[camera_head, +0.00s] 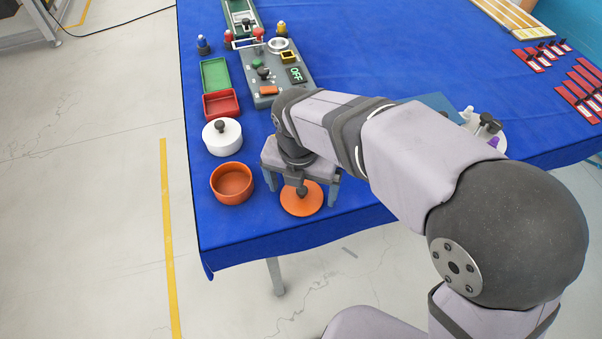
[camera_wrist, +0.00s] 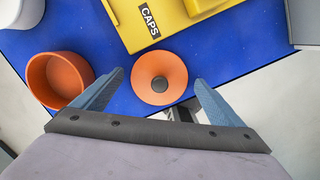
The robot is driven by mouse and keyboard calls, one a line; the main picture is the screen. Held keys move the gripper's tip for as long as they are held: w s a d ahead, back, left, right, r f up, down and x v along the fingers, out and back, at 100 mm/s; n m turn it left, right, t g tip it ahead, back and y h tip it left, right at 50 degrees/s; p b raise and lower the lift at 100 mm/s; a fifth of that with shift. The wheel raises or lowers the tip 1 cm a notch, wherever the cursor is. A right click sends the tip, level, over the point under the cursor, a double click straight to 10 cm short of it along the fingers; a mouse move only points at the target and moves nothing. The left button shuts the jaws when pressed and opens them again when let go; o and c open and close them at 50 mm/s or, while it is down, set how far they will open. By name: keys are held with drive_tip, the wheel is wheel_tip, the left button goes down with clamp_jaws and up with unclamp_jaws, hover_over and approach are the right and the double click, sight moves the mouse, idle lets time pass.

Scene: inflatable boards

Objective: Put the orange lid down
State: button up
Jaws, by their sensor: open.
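The orange lid (camera_head: 301,203) is a round disc with a dark knob, lying on the blue tablecloth near the table's front edge. In the wrist view the lid (camera_wrist: 150,82) lies flat, just beyond and between my fingers. My gripper (camera_head: 305,190) is open above the lid, with its blue fingers apart and nothing held between them; it also shows in the wrist view (camera_wrist: 155,88). The orange pot (camera_head: 232,184) stands uncovered to the left of the lid, apart from it. It also shows at the left of the wrist view (camera_wrist: 58,80).
A white lidded pot (camera_head: 222,137), a red tray (camera_head: 221,104) and a green tray (camera_head: 215,74) stand behind the orange pot. A grey control panel (camera_head: 278,72) is further back. A yellow box marked CAPS (camera_wrist: 165,18) is beyond the lid. The table's front edge is close.

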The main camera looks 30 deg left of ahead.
sight(301, 201)
wheel_tip(301, 201, up, 12)
drive_tip(key=s, duration=0.1)
drive_tip(key=shift+s, duration=0.2)
drive_tip(key=shift+d+f, duration=0.1)
drive_tip(key=shift+d, duration=0.05)
drive_tip(key=w+d+f+m, duration=0.3)
drive_tip(key=d+f+m, duration=0.2)
drive_tip(key=d+m, duration=0.5)
drive_tip(key=w+d+f+m, duration=0.3)
drive_tip(key=d+f+m, duration=0.1)
drive_tip(key=d+m, duration=0.5)
drive_tip(key=s+d+f+m, duration=0.3)
drive_tip(key=d+f+m, duration=0.1)
drive_tip(key=d+m, duration=0.3)
drive_tip(key=s+d+f+m+g, duration=0.1)
drive_tip(key=s+d+f+m, duration=0.2)
drive_tip(key=d+m, duration=0.5)
drive_tip(key=s+m, duration=0.1)
drive_tip(key=m, duration=0.3)
drive_tip(key=shift+s+f, duration=0.15)
drive_tip(key=shift+f, duration=0.25)
